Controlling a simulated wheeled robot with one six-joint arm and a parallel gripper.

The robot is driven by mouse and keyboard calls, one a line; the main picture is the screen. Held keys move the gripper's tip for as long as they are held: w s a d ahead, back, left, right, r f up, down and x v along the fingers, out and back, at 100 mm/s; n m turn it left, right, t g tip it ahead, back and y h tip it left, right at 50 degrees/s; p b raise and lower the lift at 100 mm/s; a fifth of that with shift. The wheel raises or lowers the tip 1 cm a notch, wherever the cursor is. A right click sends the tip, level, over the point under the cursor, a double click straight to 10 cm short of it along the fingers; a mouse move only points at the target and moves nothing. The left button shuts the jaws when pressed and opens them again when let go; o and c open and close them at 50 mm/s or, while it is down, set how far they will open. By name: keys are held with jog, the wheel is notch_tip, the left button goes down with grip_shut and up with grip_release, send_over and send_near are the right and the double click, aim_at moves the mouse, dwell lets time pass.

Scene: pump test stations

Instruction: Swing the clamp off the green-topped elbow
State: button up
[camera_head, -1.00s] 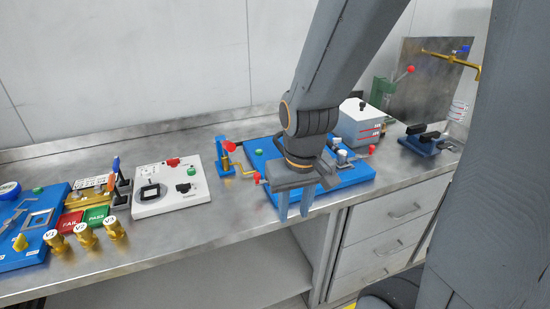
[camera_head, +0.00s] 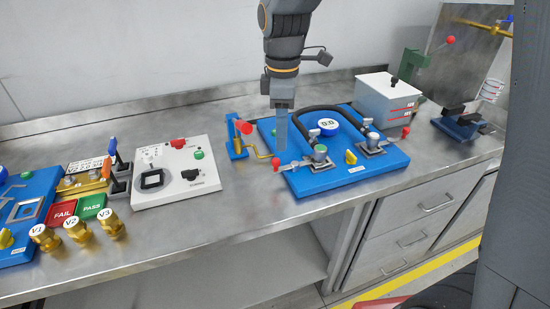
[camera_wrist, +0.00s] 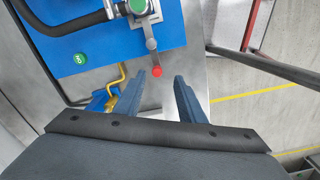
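The green-topped elbow (camera_head: 320,152) stands on the front left of the blue plate (camera_head: 350,186). Its clamp (camera_head: 296,164) lies at the elbow, with the lever pointing left to a red knob (camera_head: 276,162). In the wrist view the green top (camera_wrist: 138,6) is at the upper edge, and the lever runs down to the red knob (camera_wrist: 157,71). My gripper (camera_head: 282,146) points down above the plate's left side, close to the knob in the picture. In the wrist view my gripper (camera_wrist: 159,77) is open and empty. The knob shows between its fingertips; the depth gap is unclear.
A second elbow (camera_head: 367,123) with a red-knobbed clamp is to the right. A black hose (camera_head: 345,110) arches behind a 0.0 gauge (camera_head: 327,123). A blue stand with a red-ended part (camera_head: 242,128) is close left of my gripper. A white box (camera_head: 387,99) stands behind right.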

aim_at(276, 160)
jog(key=shift+w+a+r+n, duration=0.1)
jog(key=shift+w+a+n, duration=0.2)
jog(key=shift+a+n, duration=0.25)
jog(key=shift+a, duration=0.15)
notch_tip(276, 160, down, 8)
jog(key=shift+r+p, duration=0.15)
jog(key=shift+p, duration=0.5)
jog(key=shift+c, duration=0.4)
grip_shut()
